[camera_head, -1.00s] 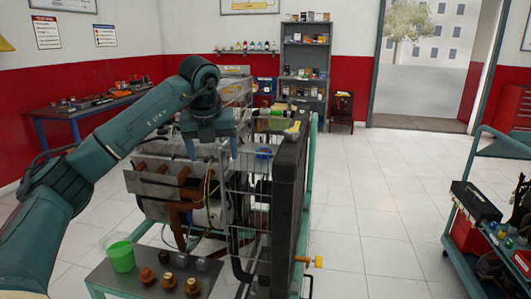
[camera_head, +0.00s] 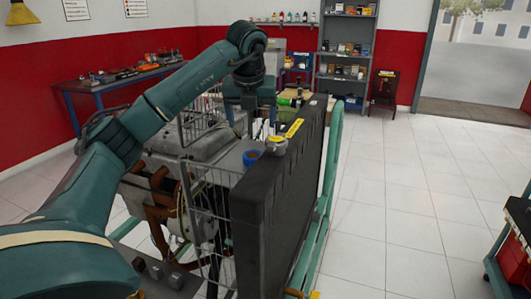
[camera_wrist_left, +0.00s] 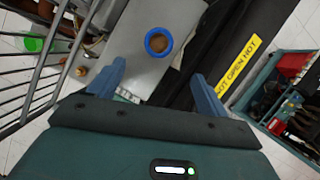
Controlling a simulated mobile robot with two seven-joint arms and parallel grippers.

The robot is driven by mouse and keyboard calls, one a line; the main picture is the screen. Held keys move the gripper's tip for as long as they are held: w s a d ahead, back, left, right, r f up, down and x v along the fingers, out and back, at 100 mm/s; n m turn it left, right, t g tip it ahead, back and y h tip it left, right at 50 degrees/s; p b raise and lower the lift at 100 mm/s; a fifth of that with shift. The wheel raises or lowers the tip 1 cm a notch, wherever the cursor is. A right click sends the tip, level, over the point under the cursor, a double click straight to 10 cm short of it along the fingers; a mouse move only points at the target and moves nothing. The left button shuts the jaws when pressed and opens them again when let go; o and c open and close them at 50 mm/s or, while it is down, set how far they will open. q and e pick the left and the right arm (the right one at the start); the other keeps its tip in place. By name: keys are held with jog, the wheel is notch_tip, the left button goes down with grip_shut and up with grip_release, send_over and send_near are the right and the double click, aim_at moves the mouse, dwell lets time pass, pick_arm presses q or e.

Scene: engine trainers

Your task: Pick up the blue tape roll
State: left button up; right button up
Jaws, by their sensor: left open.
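The blue tape roll (camera_head: 251,157) lies flat on a grey top surface of the engine trainer, just behind the black radiator. It also shows in the left wrist view (camera_wrist_left: 158,42) as a blue ring with a brown centre, ahead of the fingers and roughly midway between them. My left gripper (camera_head: 250,122) is open, pointing down above and beyond the roll in the head view. In the left wrist view its two fingers (camera_wrist_left: 160,72) are spread wide with nothing between them. My right gripper is not in view.
The black radiator (camera_head: 283,190) stands tall next to the roll, with a yellow label (camera_wrist_left: 242,65) on it. A wire guard (camera_head: 207,225) stands at the front left. Open tiled floor lies to the right.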

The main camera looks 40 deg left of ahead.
pick_arm(q)
send_near(253, 152)
jog(key=shift+s+d+f, duration=0.2)
jog(key=shift+s+f, duration=0.1)
jog(key=shift+f, duration=0.3)
jog(key=shift+s+d+f, duration=0.2)
jog(key=shift+s+f, duration=0.1)
jog(key=shift+f, duration=0.35)
jog(key=shift+p+x, duration=0.9)
jog(key=shift+x, duration=1.95)
jog(key=shift+w, duration=0.1)
jog(key=c, duration=1.1)
